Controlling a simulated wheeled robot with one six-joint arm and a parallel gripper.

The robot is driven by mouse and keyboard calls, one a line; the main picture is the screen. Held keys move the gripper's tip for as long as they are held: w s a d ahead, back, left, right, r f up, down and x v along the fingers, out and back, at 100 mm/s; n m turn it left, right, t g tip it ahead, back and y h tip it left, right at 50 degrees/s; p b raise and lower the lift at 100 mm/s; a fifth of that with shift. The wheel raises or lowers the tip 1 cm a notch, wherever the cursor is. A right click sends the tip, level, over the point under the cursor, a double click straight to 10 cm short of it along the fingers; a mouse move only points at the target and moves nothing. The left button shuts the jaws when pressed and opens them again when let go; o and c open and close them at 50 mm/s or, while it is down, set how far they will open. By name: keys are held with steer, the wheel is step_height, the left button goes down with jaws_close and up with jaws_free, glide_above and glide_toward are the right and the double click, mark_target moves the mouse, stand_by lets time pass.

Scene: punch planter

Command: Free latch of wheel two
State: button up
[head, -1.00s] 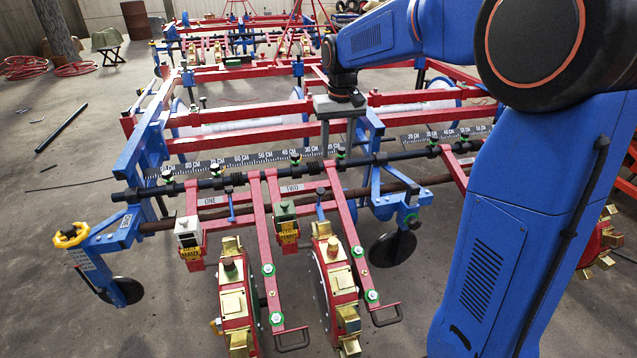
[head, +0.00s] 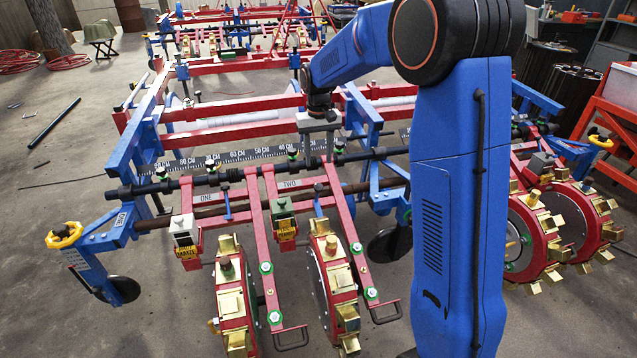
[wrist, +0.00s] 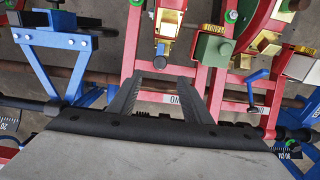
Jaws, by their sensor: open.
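Wheel two (head: 333,285) is a red punch wheel with gold blocks, under the label TWO (head: 290,184). Beside its arm is a green latch box (head: 283,208) with a yellow tag; this box also shows in the wrist view (wrist: 214,48). A small blue lever (head: 318,206) stands to the right of the box. My gripper (head: 318,150) is above the dark bar behind wheel two, fingers down. In the wrist view my gripper (wrist: 165,78) is open and empty, its two dark fingers spread over the red frame, apart from the green box.
Wheel one (head: 233,305) and its white box (head: 184,230) are to the left. A scale bar (head: 230,160) and red beams lie behind. More punch wheels (head: 530,240) stand at the right, beyond my arm. Bare floor (head: 40,290) is free at the left.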

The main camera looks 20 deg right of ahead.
mark_target(319, 186)
step_height(319, 186, down, 11)
steer(key=shift+r, duration=0.15)
steer(key=shift+c, duration=0.7)
jaws_close()
